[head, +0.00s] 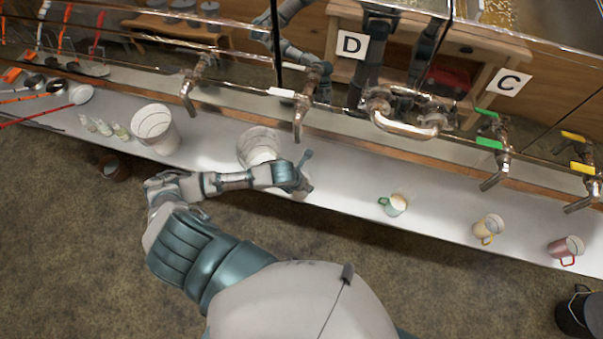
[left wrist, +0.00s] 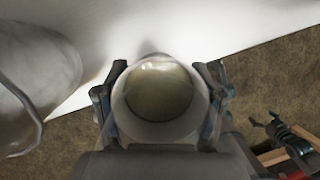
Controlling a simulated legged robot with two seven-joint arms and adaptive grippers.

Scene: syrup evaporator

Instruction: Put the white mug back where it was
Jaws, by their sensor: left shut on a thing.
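My left gripper (head: 304,180) is at the front edge of the long metal shelf, its far end turned away from the head camera. In the left wrist view its two fingers (left wrist: 162,105) are closed on opposite sides of a white mug (left wrist: 162,66). The mug's round opening faces the camera and shows a dull yellow-brown inside. In the head view the arm and gripper hide most of the mug. A dark, jointed gripper-like shape, perhaps my right gripper (left wrist: 268,124), is small at the wrist view's right edge; its jaws are unclear.
A white pail (head: 258,144) stands close behind my left gripper, and another (head: 155,128) farther left. Metal taps (head: 301,105) overhang the shelf (head: 345,190). Shelf between gripper and green-handled mug is clear.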

